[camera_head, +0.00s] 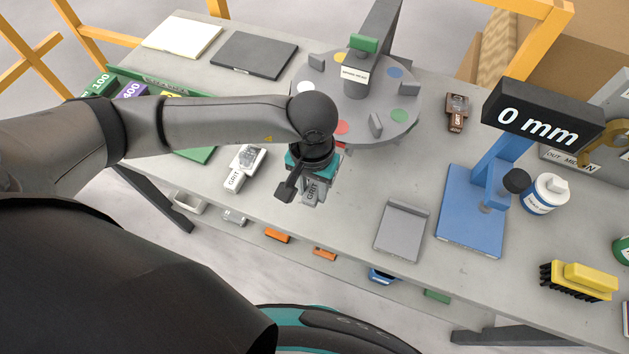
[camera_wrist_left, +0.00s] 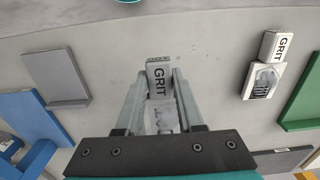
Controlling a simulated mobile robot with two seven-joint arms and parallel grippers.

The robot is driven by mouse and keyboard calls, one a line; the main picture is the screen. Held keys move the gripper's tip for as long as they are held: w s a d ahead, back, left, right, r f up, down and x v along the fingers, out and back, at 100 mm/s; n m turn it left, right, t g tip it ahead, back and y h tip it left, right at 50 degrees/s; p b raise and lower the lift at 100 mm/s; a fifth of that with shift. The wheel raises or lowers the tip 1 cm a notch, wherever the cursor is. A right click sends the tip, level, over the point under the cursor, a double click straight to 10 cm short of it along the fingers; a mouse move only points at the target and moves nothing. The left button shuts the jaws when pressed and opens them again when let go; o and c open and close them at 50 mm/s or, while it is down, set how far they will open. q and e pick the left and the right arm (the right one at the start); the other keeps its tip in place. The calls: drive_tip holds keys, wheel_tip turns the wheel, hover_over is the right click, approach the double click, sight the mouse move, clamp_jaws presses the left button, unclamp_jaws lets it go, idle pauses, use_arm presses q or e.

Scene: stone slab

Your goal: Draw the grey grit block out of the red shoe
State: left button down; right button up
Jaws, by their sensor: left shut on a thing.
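My left gripper (camera_head: 303,190) hangs over the front part of the bench, below the round turntable. It is shut on a grey grit block (camera_head: 313,194) lettered GRIT. In the left wrist view the grit block (camera_wrist_left: 159,77) sits between the two fingers (camera_wrist_left: 161,90), its lettered end past the fingertips. A paler part shows behind it, nearer the palm; I cannot tell whether it is a separate piece. I cannot make out a red shoe in either view. I cannot tell whether the block touches the bench. My right gripper is not in view.
A white holder with a GRIT block (camera_head: 244,167) lies left of my gripper. The turntable (camera_head: 408,107) stands behind it. A grey plate (camera_head: 402,232), a blue gauge stand (camera_head: 468,222) and a yellow brush (camera_head: 580,280) lie to the right. A brown piece (camera_head: 456,112) lies farther back.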

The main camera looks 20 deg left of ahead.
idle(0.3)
use_arm(q)
drive_tip(key=shift+s+r+p, duration=0.6)
drive_tip(key=shift+r+p, duration=0.05)
drive_tip(key=shift+r, duration=0.05)
drive_tip(key=shift+s+r+p, duration=0.6)
drive_tip(key=shift+s+r, duration=0.2)
drive_tip(key=shift+s, duration=0.1)
drive_tip(key=shift+w+a+b, duration=0.1)
drive_tip(key=shift+w+b, duration=0.2)
drive_tip(key=w+a+r+b, duration=0.3)
drive_tip(key=w+r+b, duration=0.1)
drive_tip(key=r+b, duration=0.4)
drive_tip(key=b, duration=0.2)
drive_tip(key=shift+w+a+r+b, duration=0.25)
drive_tip(key=shift+w+a+b, duration=0.1)
drive_tip(key=shift+b, duration=0.05)
